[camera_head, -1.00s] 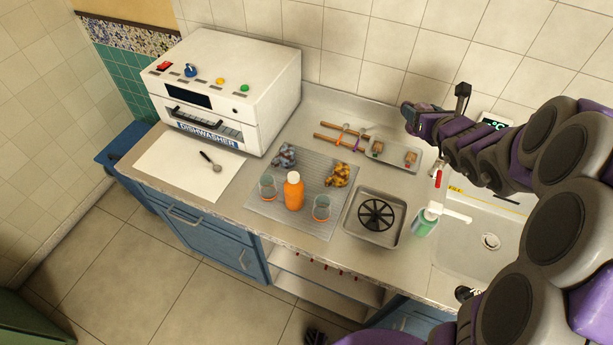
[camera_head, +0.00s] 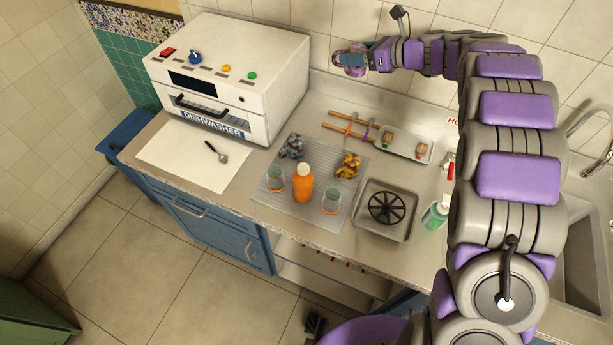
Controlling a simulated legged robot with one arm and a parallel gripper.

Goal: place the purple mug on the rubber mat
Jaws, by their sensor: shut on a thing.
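My gripper (camera_head: 368,60) is raised in front of the tiled back wall, above the back of the counter and right of the dishwasher. It is shut on a small purple-pink and bluish thing (camera_head: 350,62), which looks like the purple mug; the fingers partly hide it. The grey ribbed rubber mat (camera_head: 268,203) lies on the counter below, toward the front and left of my gripper. On the mat stand an orange bottle (camera_head: 303,185), two clear glasses (camera_head: 275,180) (camera_head: 330,201), a grey-blue lump (camera_head: 291,147) and a yellow-brown lump (camera_head: 348,166).
A white dishwasher (camera_head: 225,75) stands at the back left. A spoon (camera_head: 217,152) lies on a white sheet (camera_head: 180,160). Behind the mat are sticks (camera_head: 350,128) and a small tray (camera_head: 402,144). A square burner tray (camera_head: 386,209) and green bottle (camera_head: 436,212) stand to the right.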

